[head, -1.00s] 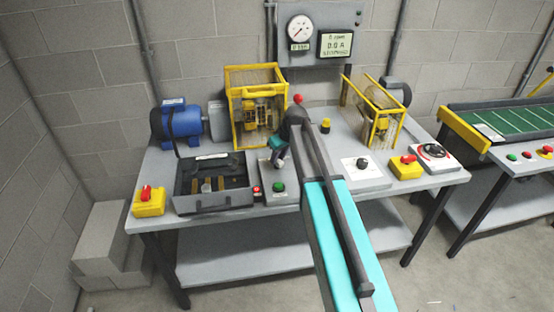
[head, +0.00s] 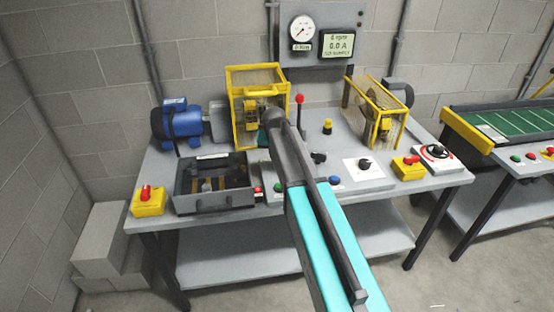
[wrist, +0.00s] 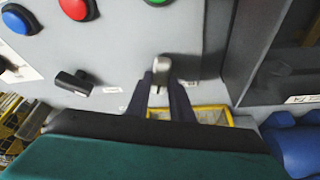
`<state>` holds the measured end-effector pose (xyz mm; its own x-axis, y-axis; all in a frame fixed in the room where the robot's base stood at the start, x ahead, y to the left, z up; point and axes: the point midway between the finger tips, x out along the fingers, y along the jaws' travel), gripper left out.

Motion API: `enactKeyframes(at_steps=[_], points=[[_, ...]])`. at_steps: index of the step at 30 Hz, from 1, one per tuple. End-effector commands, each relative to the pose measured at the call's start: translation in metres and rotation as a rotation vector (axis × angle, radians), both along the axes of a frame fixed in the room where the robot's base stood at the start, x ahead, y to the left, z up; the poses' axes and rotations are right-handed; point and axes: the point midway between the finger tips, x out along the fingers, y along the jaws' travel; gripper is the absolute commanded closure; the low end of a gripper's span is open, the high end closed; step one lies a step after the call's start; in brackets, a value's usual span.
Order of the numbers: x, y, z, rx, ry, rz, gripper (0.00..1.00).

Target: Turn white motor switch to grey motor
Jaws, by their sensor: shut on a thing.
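A pale switch handle (wrist: 162,66) stands on a light grey control panel (wrist: 120,45) in the wrist view. My gripper (wrist: 162,84) has its two dark fingers on either side of the handle, shut on it. In the head view my arm hides the switch and the fingers. A blue motor (head: 184,122) is at the left of the bench. A grey motor body (head: 398,92) shows behind the right yellow guard. Another grey body (head: 219,120) sits between the blue motor and the left yellow guard (head: 258,85). I cannot tell which one the switch names.
On the panel are a red button (wrist: 78,8), a blue button (wrist: 20,19) and a black knob (wrist: 75,82). A red-tipped lever (head: 299,98) stands behind my arm. An open grey box (head: 215,203) and a yellow stop box (head: 148,201) are to the left.

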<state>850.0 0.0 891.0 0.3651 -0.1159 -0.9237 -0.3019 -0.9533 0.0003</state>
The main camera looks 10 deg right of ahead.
Motion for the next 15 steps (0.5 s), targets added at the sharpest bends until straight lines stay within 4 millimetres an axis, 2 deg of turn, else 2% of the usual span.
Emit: enactKeyframes(at_steps=[15], points=[[0.0027, 0.0036, -0.0005, 0.001, 0.000, -0.371, 1.00]])
